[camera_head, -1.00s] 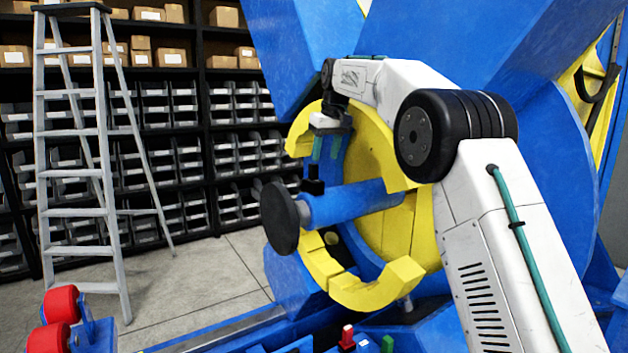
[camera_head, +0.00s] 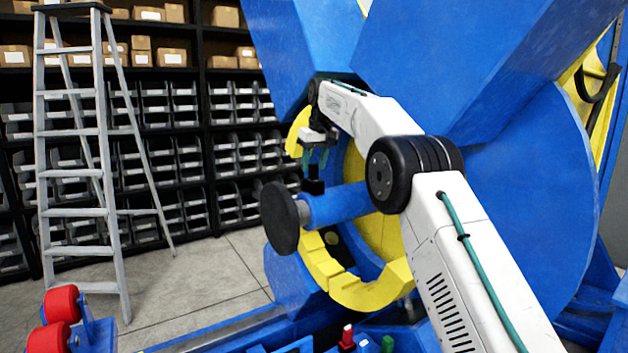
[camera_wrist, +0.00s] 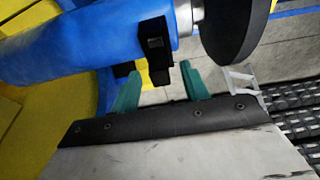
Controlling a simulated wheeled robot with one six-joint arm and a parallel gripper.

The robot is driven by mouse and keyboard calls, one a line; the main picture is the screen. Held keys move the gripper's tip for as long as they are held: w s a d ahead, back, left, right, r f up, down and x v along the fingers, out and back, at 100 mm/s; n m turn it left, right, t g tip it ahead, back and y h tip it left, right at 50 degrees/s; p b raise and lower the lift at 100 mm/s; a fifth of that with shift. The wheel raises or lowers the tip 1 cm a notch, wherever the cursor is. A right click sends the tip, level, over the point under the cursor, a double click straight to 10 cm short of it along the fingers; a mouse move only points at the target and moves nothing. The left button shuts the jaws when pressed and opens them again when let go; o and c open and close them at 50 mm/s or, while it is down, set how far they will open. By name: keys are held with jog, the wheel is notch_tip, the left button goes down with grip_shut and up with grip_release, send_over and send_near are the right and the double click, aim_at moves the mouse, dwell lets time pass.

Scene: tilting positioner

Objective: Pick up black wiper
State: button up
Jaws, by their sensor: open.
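The black wiper (camera_head: 313,186) is a small dark block-like piece on top of the blue shaft (camera_head: 342,205), close to its round dark end disc (camera_head: 279,218). In the wrist view the wiper (camera_wrist: 154,46) lies against the side of the blue shaft (camera_wrist: 100,42). My gripper (camera_head: 315,158) is just above the wiper in the head view, its two green fingers apart. In the wrist view my gripper (camera_wrist: 160,72) has the wiper's near end between or just beyond the fingertips; I cannot tell if they touch. It holds nothing that I can see.
The yellow ring segments (camera_head: 370,288) and the large blue positioner plate (camera_head: 530,200) stand close behind and beside my arm. A ladder (camera_head: 80,180) and shelves with bins (camera_head: 235,105) stand at the left. Red rollers (camera_head: 58,318) are at lower left.

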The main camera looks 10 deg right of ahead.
jog(key=shift+f, duration=0.2)
grip_shut()
jog(key=shift+r, duration=0.1)
